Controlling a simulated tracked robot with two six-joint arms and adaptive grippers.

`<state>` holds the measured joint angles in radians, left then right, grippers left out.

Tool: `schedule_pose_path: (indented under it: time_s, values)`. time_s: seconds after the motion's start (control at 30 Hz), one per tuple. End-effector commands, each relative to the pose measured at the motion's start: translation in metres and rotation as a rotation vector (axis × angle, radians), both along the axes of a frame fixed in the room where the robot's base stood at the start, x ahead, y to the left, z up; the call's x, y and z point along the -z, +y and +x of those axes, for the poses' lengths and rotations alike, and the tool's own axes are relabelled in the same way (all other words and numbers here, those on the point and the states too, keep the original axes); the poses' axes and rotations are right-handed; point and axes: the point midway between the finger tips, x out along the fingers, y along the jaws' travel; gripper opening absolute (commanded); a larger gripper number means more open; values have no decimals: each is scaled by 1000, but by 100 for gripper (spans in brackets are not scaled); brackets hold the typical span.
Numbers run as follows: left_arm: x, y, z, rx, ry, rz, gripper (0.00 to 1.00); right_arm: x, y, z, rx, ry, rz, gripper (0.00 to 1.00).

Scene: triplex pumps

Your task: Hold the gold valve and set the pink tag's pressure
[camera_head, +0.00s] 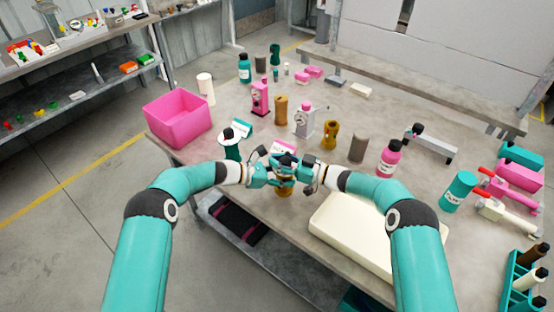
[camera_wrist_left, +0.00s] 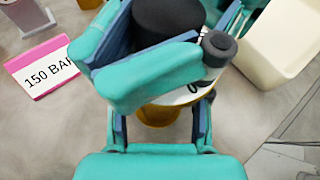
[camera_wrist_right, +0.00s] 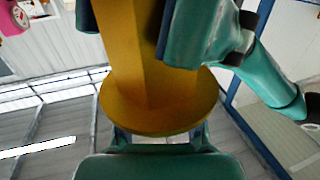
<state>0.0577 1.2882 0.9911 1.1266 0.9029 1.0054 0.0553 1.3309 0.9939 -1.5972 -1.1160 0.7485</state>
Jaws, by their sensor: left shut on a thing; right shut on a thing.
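The gold valve stands near the table's front edge, its gold body (camera_head: 285,190) showing below my two grippers. My left gripper (camera_head: 274,180) is shut on the valve's black knob (camera_wrist_left: 168,16). Part of a white dial (camera_wrist_left: 185,96) shows under the left fingers, but its reading is hidden. The pink-edged tag (camera_wrist_left: 42,66) reads "150 BAR" in the left wrist view; it lies just behind the grippers in the head view (camera_head: 285,147).
A cream tray (camera_head: 335,243) lies to the right at the front edge. A pink valve (camera_head: 260,99), a pale valve (camera_head: 304,122) and several bottles stand behind.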

Motion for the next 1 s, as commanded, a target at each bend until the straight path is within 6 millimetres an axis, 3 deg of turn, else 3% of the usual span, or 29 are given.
schedule_pose_path:
  time_s: [0.03, 0.47, 0.5, 0.57, 1.0]
  values:
    - [0, 6, 4, -16, -4, 3, 0, 0, -5, 2, 1, 0, -1, 0]
    - [-1, 7, 4, -15, -6, 5, 0, 1, -6, 2, -6, 1, -4, 0]
    - [-1, 7, 4, -15, -6, 4, 0, 1, -6, 2, -6, 1, -4, 32]
    - [-1, 7, 4, -14, -6, 4, 0, 1, -6, 2, -5, 1, -4, 42]
    - [0, 2, 1, -4, -2, 2, 0, 0, -2, 1, 2, 2, -2, 43]
